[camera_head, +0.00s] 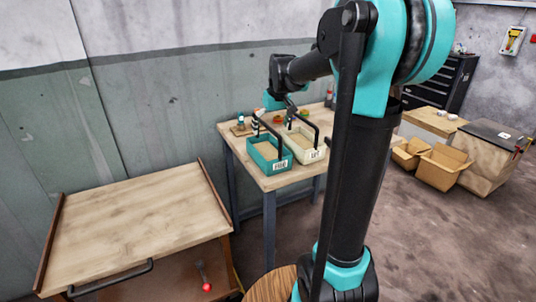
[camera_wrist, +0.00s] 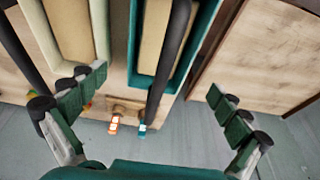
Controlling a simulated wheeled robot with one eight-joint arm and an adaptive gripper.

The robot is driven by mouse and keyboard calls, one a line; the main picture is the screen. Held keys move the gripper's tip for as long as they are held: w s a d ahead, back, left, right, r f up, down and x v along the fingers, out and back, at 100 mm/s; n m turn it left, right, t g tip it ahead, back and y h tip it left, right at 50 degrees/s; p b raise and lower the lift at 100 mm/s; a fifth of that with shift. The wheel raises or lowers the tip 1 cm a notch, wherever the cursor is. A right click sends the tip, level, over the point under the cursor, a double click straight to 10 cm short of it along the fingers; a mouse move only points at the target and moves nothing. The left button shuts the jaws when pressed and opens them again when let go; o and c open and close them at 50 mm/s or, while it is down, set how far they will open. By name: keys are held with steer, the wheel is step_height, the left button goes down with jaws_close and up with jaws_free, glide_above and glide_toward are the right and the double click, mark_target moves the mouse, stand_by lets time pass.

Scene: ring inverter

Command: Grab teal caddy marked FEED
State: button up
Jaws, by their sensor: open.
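The teal caddy (camera_head: 262,160) stands upright on the far wooden table, with a black handle arching over it. Its front label is too small to read. In the wrist view its teal wall (camera_wrist: 203,40) and black handle bar (camera_wrist: 170,55) show, the bar passing between my fingers. My gripper (camera_wrist: 160,92) is open and empty, with one finger on each side of the handle and no visible contact. In the head view my gripper is above the back of the caddies, small and partly hidden.
A cream caddy (camera_head: 310,157) with its own black handle stands close to the right of the teal one. It also shows in the wrist view (camera_wrist: 99,30), near a finger. Small bottles (camera_head: 240,121) stand behind left. A bare wooden workbench (camera_head: 135,222) is at the left front.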

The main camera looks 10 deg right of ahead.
mark_target(267, 150)
steer(key=shift+s+x, duration=0.15)
steer(key=shift+x, duration=1.95)
steer(key=shift+s+x, duration=0.15)
steer(key=shift+x, duration=2)
steer(key=shift+f, duration=0.1)
steer(key=c, duration=1.5)
steer(key=shift+c, duration=0.2)
